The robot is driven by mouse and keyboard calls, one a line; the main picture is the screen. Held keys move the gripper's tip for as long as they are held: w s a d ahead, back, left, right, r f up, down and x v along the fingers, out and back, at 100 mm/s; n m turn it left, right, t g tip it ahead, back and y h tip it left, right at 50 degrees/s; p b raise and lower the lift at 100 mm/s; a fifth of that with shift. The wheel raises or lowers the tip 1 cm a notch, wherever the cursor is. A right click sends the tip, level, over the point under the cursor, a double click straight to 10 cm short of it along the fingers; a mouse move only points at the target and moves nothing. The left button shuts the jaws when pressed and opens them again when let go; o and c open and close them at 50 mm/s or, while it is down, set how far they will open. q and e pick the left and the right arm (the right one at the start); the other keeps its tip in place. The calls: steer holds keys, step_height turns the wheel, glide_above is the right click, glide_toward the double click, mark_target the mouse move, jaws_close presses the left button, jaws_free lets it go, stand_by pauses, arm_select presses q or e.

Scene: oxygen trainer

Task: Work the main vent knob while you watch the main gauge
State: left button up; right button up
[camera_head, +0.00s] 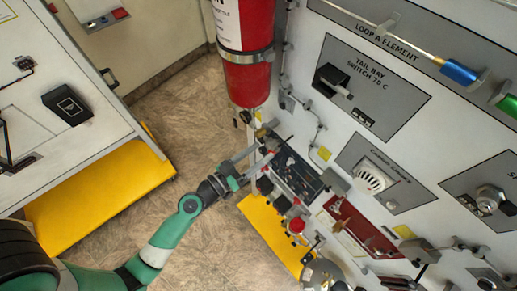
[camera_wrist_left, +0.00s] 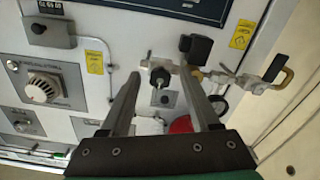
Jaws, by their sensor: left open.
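My left gripper (camera_head: 258,156) reaches in from the left to the pipework on the wall panel, below the red cylinder. In the left wrist view its two fingers (camera_wrist_left: 158,90) are open and apart. A small black knob (camera_wrist_left: 160,77) on a metal fitting shows between them, beyond or near the tips; I cannot tell whether either finger touches it. No label for the main vent knob is readable, so I cannot confirm that this is it. No gauge face is readable in either view. A round grey fitting (camera_head: 322,274) sits at the lower edge of the head view. My right gripper does not show.
A red cylinder (camera_head: 247,70) hangs above the gripper. Black knobs (camera_head: 282,204) and a red knob (camera_head: 297,226) stick out to its lower right. A white round vent (camera_head: 373,178) is further right.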

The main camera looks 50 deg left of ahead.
arm_select(q)
steer(key=shift+w, duration=0.15)
jaws_close()
steer(key=shift+n, duration=0.4)
steer(key=n, duration=0.4)
steer(key=shift+n, duration=2.9)
